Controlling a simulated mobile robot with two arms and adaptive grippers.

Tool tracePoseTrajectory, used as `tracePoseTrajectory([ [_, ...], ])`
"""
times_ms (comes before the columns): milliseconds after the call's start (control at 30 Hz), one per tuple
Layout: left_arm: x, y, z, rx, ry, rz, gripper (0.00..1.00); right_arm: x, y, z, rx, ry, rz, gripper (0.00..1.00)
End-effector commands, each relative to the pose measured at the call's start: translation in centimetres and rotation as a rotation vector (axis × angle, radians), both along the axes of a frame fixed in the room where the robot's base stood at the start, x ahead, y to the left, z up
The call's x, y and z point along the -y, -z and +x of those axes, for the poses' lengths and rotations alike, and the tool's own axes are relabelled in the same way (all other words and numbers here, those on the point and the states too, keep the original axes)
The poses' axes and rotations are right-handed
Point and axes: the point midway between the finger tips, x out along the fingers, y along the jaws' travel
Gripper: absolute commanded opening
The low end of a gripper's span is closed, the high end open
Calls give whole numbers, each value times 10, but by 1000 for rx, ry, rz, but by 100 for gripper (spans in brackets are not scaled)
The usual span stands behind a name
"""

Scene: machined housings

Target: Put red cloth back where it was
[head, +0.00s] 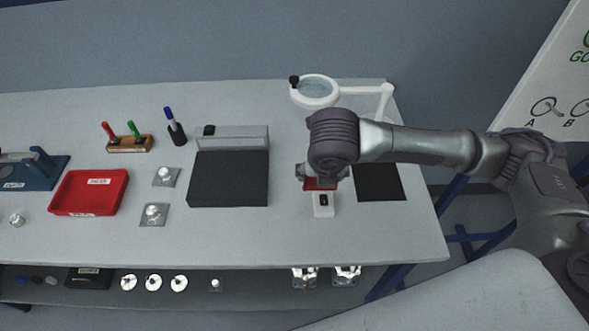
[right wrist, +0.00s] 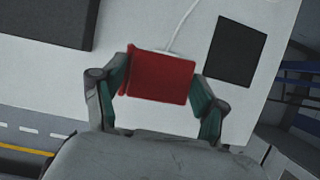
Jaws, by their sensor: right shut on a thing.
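The red cloth (right wrist: 160,77) is a folded red piece between the two fingers of my right gripper (right wrist: 155,90), which is shut on it. In the head view only a strip of the red cloth (head: 320,184) shows under my right gripper (head: 318,180), above the table near a small white block with a black top (head: 323,204). I cannot tell how far the cloth is above the table. My left gripper is not in view.
A dark square mat (head: 379,182) lies to the right of the gripper. A black pad (head: 228,180), a red tray (head: 88,192) and small metal parts on plates stand to the left. A white magnifier lamp (head: 315,91) stands behind. The table's front edge is close.

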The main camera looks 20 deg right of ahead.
Motion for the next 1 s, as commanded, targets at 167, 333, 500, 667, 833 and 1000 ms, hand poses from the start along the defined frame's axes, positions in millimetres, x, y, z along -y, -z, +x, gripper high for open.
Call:
tracePoseTrajectory([
  [167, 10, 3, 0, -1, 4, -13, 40, 14, 5, 12, -3, -384, 2, 39],
  [333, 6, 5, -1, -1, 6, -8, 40, 22, 5, 21, -2, -649, 2, 39],
  [500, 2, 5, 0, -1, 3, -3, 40, 26, 4, 26, -1, -782, 0, 39],
  [667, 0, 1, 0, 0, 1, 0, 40, 20, 12, 41, -2, -809, 2, 39],
  [833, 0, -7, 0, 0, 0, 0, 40, 6, 34, 77, -3, -808, 2, 39],
  [1000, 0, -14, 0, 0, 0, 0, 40, -7, 57, 111, -3, -808, 2, 39],
])
